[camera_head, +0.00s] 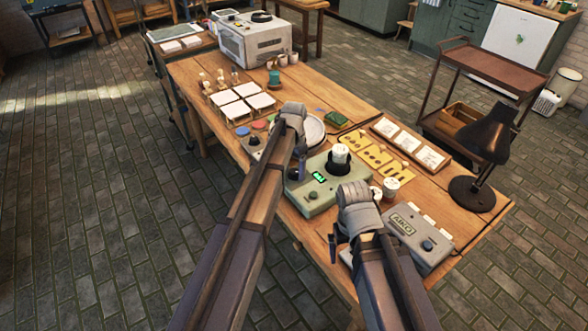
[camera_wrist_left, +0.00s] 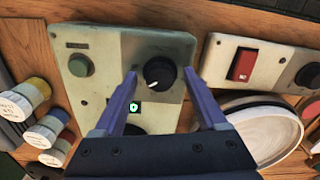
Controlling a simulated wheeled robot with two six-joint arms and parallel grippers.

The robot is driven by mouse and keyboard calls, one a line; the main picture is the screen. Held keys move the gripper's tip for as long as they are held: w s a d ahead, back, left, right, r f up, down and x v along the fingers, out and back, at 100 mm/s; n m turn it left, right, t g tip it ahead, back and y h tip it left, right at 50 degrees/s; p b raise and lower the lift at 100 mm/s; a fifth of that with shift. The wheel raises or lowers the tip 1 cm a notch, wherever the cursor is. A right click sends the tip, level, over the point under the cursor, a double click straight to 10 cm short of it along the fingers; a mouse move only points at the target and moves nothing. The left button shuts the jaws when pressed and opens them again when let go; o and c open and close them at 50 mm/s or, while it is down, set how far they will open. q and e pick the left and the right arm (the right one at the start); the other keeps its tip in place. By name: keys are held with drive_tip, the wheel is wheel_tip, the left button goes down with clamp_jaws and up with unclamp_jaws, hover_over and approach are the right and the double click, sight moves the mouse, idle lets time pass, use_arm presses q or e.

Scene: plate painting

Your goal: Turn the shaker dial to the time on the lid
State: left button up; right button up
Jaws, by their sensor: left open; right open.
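The shaker (camera_head: 322,196) is a pale green box with a lit green display (camera_head: 320,177) and a lidded jar (camera_head: 340,153) in its black holder. The writing on the jar's lid is too small to read. The black shaker dial (camera_wrist_left: 159,72) has a white pointer towards the lower left in the left wrist view. My left gripper (camera_head: 297,172) is open above the shaker; in the left wrist view its fingers (camera_wrist_left: 162,80) stand either side of the dial, apparently not touching it. My right gripper (camera_head: 335,246) is open and empty near the table's front edge.
Lidded jars (camera_head: 390,187) stand right of the shaker, near a grey box (camera_head: 418,240). A device with a red switch (camera_wrist_left: 243,64) and a round pale plate (camera_wrist_left: 265,128) lie on its other side. A black lamp (camera_head: 472,194) stands at the right table end.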

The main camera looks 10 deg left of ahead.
sight(294, 171)
use_arm(q)
drive_tip(key=shift+r+p, duration=3.9)
drive_tip(key=shift+r, duration=0.05)
use_arm(e)
wheel_tip(294, 171, up, 8)
use_arm(q)
drive_tip(key=shift+f, duration=0.2)
use_arm(e)
drive_tip(key=shift+f, duration=0.2)
use_arm(q)
wheel_tip(294, 171, down, 8)
drive_tip(key=b, duration=0.8)
drive_tip(key=shift+r, duration=0.15)
use_arm(e)
wheel_tip(294, 171, down, 8)
drive_tip(key=shift+r, duration=0.15)
use_arm(q)
drive_tip(key=shift+r, duration=0.1)
use_arm(e)
drive_tip(key=shift+r, duration=0.1)
